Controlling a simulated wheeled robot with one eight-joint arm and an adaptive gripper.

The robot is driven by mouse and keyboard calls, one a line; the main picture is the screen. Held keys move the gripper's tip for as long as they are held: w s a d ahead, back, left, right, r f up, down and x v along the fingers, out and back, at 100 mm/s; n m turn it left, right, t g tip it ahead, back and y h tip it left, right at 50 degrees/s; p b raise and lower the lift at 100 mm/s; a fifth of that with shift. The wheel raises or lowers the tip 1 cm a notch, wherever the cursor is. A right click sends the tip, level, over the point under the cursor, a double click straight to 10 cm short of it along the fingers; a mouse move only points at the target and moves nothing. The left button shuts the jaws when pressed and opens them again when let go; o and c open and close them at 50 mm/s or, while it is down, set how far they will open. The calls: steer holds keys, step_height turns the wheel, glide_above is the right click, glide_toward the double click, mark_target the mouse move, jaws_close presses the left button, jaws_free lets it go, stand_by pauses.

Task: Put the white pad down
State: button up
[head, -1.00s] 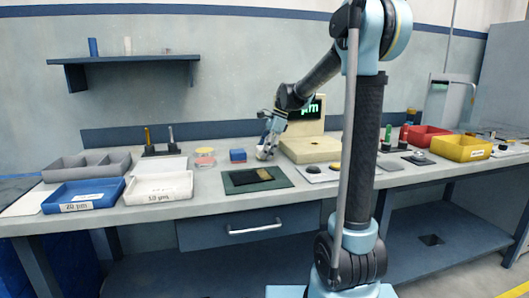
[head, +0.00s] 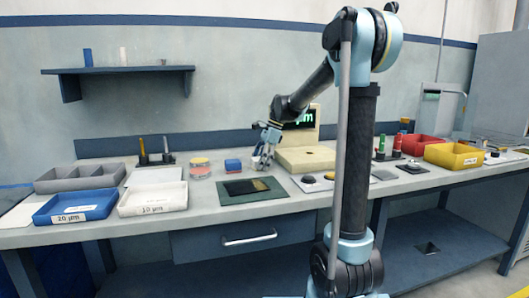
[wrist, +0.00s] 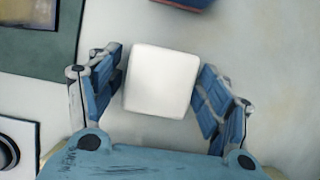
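The white pad (wrist: 161,80) is a pale square block with rounded corners. In the wrist view it lies between the two blue fingers of my gripper (wrist: 161,82). A thin gap shows between the pad and the left finger; the right finger is very close to its edge, and I cannot tell if it touches. The fingers look spread. In the head view my gripper (head: 263,163) is low at the worktop, left of the cream scale (head: 306,159). There the pad is too small and covered to make out clearly.
A dark green mat (head: 232,199) lies in front and a blue block (head: 233,165) stands to the left of my gripper. Small black discs (head: 309,179) lie to the right.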

steer(key=v, duration=1.8)
steer(key=shift+w, duration=0.2)
